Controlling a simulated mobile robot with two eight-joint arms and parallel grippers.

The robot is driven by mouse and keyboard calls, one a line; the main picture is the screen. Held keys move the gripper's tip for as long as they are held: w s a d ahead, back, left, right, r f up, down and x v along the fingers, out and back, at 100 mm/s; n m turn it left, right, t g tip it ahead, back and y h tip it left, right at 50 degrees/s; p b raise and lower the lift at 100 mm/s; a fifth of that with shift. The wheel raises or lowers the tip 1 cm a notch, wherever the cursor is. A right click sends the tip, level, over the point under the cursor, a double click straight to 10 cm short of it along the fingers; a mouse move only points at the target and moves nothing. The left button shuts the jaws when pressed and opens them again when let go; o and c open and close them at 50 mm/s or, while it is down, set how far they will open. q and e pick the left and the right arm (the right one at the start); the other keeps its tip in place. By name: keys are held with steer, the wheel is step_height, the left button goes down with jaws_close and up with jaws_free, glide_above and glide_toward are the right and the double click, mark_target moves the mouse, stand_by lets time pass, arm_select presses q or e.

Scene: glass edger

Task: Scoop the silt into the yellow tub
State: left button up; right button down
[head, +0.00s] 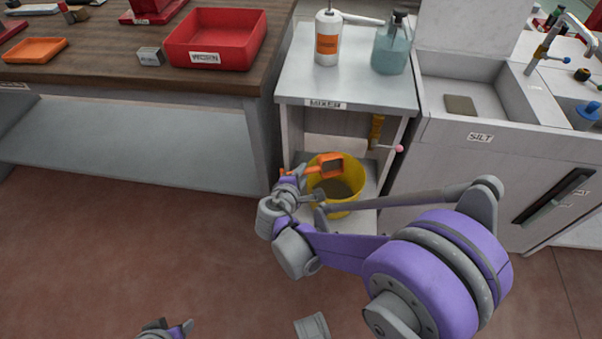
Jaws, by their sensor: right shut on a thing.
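The yellow tub (356,203) stands on the low shelf of the mixer stand, with grey-brown material inside. My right gripper (296,180) is at the tub's left rim, shut on the handle of an orange scoop (331,165). The scoop's head is over the back of the tub opening; I cannot tell whether anything is in it. My arm hides the tub's lower front. A grey-brown patch of silt (460,105) lies in the sink basin (492,102) labelled SILT. My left gripper (170,328) shows only partly at the bottom edge, apart from everything; its jaws are unclear.
The mixer stand (290,87) carries a white bottle (328,38) and a blue-green jug (391,50). A yellow-handled valve (376,130) hangs below its top. A red bin (214,38) and an orange tray (34,50) sit on the left bench. The floor in front is clear.

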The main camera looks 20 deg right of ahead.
steer(key=shift+r+p, duration=0.25)
steer(key=shift+p, duration=0.25)
steer(key=g+p, duration=0.1)
steer(key=n+g+p, duration=0.1)
steer(key=shift+w+r+g+y, duration=0.2)
steer(key=shift+r+g+y, duration=0.1)
steer(key=g, duration=0.1)
steer(key=g+p, duration=0.1)
steer(key=shift+w+d+r+n+g+y, duration=0.1)
steer(key=shift+w+r+n+g+y, duration=0.2)
steer(key=shift+w+n+y, duration=0.1)
steer(key=shift+w+r+n+g+p, duration=0.15)
steer(key=shift+n+g+p, duration=0.1)
steer(key=shift+g, duration=0.35)
steer(key=shift+w+r+n+g+p, duration=0.15)
steer(key=shift+g+p, duration=0.1)
steer(key=shift+g, duration=0.35)
steer(key=shift+w+d+r+n+g+y+p, duration=0.1)
steer(key=shift+w+r+n+g+y+p, duration=0.25)
steer(key=shift+r+g, duration=0.55)
steer(key=shift+w+r+n+g+y+p, duration=0.1)
steer(key=shift+r+g+p, duration=0.4)
steer(key=shift+r+g, duration=0.4)
steer(key=shift+w+d+r+n+g+y+p, duration=0.2)
steer(key=shift+r+g+p, duration=0.25)
steer(key=shift+r+g, duration=0.45)
steer(key=shift+a+r, duration=0.1)
steer(key=shift+a, duration=0.1)
